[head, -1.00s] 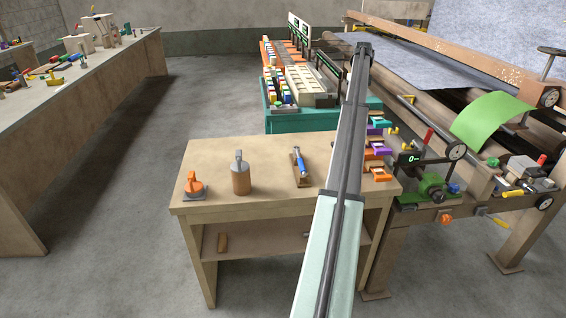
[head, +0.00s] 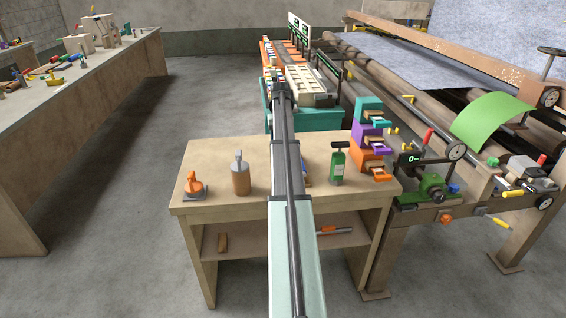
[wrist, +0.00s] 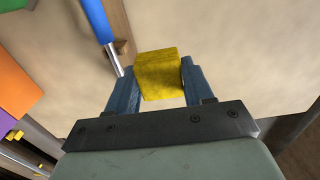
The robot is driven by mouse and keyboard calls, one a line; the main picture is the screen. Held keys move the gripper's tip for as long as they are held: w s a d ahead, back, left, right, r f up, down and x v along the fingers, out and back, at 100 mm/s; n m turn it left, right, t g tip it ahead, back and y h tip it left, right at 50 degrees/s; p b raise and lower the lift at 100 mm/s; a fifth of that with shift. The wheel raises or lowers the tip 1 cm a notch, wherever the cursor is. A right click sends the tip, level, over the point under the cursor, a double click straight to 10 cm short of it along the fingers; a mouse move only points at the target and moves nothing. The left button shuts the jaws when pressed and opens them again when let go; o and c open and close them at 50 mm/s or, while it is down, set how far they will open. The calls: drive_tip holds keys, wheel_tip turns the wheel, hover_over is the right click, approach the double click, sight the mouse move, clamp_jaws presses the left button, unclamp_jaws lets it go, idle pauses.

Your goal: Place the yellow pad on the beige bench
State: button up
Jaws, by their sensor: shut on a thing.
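The yellow pad (wrist: 157,84) is a small mottled yellow block in the wrist view. My gripper (wrist: 156,67) is shut on it, with one blue-grey finger on each side. The pad is over the pale top of the beige bench (head: 222,162), which fills much of the wrist view (wrist: 245,60). I cannot tell the gap between pad and bench top. In the head view my arm crosses the bench, and my gripper and the pad are hidden.
A blue-handled tool (wrist: 97,20) lies near the pad. Bench top between the canister and the back left corner is clear.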

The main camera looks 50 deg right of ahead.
drive_tip(key=shift+w+a+f, duration=0.1)
drive_tip(key=shift+a+f, duration=0.3)
drive_tip(key=shift+a, duration=0.4)
wheel_tip(320, 180, down, 10)
drive_tip(key=shift+r, duration=0.15)
drive_tip(key=o, duration=1)
wheel_tip(320, 180, up, 12)
drive_tip(key=shift+r, duration=0.1)
